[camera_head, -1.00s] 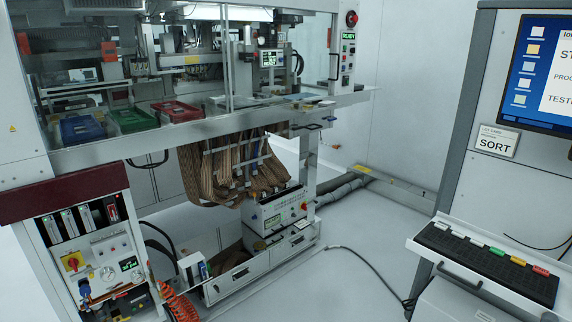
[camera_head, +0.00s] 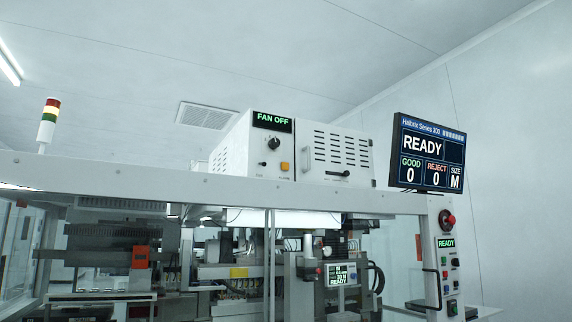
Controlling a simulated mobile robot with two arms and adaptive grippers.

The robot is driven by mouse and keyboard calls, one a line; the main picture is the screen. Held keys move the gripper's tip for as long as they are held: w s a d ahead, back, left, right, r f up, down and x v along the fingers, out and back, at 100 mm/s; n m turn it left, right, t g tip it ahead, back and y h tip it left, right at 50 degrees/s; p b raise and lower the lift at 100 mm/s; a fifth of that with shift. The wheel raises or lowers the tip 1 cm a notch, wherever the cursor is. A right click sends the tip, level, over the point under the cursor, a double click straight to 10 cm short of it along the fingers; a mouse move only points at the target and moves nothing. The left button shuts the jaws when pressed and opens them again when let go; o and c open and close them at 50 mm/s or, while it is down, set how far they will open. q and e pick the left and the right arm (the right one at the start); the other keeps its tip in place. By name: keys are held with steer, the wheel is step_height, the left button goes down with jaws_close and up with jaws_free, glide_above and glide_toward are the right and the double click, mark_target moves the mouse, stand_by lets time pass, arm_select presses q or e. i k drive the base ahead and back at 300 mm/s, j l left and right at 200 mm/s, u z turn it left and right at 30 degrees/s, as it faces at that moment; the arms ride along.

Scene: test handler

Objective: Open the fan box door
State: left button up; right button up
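The fan box (camera_head: 237,150) is a white box on top of the handler, with slotted vents on its left side. Its front panel has a black display reading FAN OFF, a black knob and an orange button. To its right is a white vented door panel (camera_head: 338,154) with a dark handle (camera_head: 339,173) low on its face. The door looks shut. Neither of my grippers is in view.
The handler's top beam (camera_head: 180,182) runs below the fan box. A monitor (camera_head: 428,153) reading READY stands right of the door. A signal tower (camera_head: 48,122) stands at the left. A red emergency button (camera_head: 447,219) is on the right column. Space above the box is clear.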

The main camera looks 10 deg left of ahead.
mark_target(324, 151)
steer(key=i+l+u, duration=1.25)
steer(key=l+u, duration=0.3)
steer(key=l, duration=0.1)
